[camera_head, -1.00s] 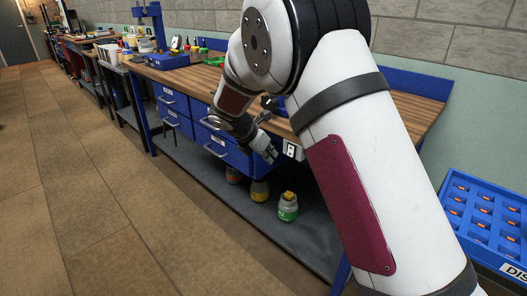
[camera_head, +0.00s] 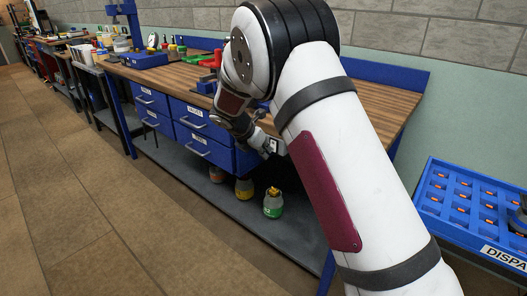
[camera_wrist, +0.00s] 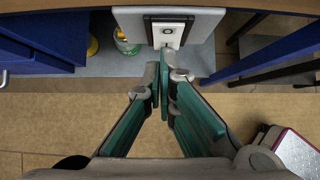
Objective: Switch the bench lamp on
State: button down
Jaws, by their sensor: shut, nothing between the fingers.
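A white switch plate with a dark-framed rocker (camera_wrist: 167,33) sits on the bench's front edge, at the top middle of the wrist view. In the head view it is a small pale patch at my fingertips, mostly hidden by them. My gripper (camera_wrist: 165,75) is shut and empty, with its green-sided fingers together just below the plate. In the head view my gripper (camera_head: 264,147) is at the bench front, right of the drawers. I cannot tell whether the fingertips touch the plate. I cannot make out the bench lamp; my arm hides part of the bench top.
The wooden workbench (camera_head: 385,103) has blue drawers (camera_head: 197,121) left of my gripper. Jars, including a green one (camera_head: 273,207), stand on the grey lower shelf (camera_head: 238,211). A blue compartment tray (camera_head: 438,208) is at the right. The floor at left is clear.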

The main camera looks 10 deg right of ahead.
jog(key=shift+w+d+f, duration=0.1)
jog(key=shift+w+d, duration=0.05)
jog(key=shift+d, duration=0.05)
jog(key=shift+r+p, duration=0.85)
jog(key=shift+p, duration=0.05)
jog(key=a+f+p+v, duration=0.1)
jog(key=v, duration=0.5)
jog(key=s+p+v, duration=0.1)
jog(key=v, duration=0.5)
jog(key=shift+s+a+p, duration=0.35)
jog(key=shift+a, duration=0.25)
